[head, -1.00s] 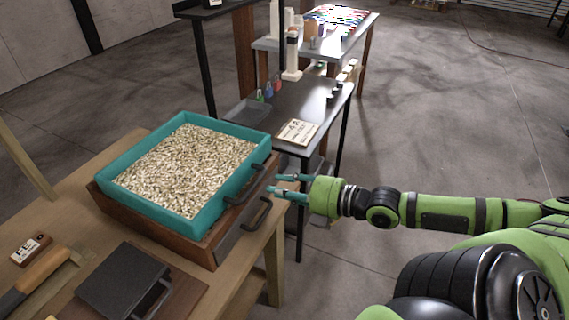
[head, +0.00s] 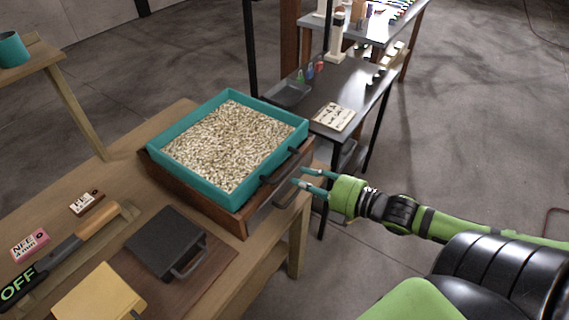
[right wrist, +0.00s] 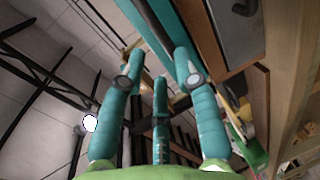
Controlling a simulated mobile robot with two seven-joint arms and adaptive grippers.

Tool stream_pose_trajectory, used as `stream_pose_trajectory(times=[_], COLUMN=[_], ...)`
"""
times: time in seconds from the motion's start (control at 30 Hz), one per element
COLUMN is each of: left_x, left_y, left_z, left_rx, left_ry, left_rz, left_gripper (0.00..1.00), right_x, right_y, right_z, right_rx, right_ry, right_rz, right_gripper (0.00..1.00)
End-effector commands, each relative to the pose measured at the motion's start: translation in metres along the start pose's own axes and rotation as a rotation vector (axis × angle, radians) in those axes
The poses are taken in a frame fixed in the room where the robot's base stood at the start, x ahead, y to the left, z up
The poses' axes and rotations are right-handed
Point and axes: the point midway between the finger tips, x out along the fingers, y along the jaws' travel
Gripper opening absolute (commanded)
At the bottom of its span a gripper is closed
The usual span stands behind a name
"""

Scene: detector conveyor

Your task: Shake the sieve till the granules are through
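The sieve (head: 170,164) is a teal square tray filled level with pale granules (head: 228,140). It sits on top of a brown wooden box (head: 160,180) on the workbench. A dark handle (head: 280,168) sticks out from the sieve's right side, and a similar handle (head: 288,194) is below it on the box. My right gripper (head: 299,177) is just right of these handles, fingers spread and apart, with nothing between them. In the right wrist view its three teal fingers (right wrist: 160,80) are open, and a teal edge (right wrist: 178,28) passes beyond them. My left gripper is out of view.
On the wooden bench (head: 110,172) lie a dark flat lidded case (head: 165,242), a yellow block (head: 98,294), labelled blocks (head: 30,244) and a wooden-handled tool (head: 98,222). A dark table (head: 355,85) with a card stands behind. Open floor lies to the right.

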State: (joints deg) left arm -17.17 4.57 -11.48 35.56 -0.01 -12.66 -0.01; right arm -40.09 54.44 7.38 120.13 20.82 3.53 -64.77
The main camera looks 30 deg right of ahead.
Motion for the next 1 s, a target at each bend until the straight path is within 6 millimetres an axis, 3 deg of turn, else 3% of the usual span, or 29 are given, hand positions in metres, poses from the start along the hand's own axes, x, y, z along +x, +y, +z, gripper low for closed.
stream_pose_trajectory(times=[0.47,0.7,1.0], left_x=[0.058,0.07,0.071], left_y=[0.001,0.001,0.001], left_z=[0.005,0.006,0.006], left_rx=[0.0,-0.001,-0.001], left_ry=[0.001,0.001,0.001], left_rz=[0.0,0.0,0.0], left_gripper=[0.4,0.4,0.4], right_x=[0.052,0.069,0.072], right_y=[-0.006,-0.003,-0.001], right_z=[-0.001,-0.001,-0.001], right_rx=[-0.005,-0.002,-0.002], right_ry=[0.002,0.001,0.001], right_rz=[0.005,0.002,0.0], right_gripper=[0.32,0.32,0.32])
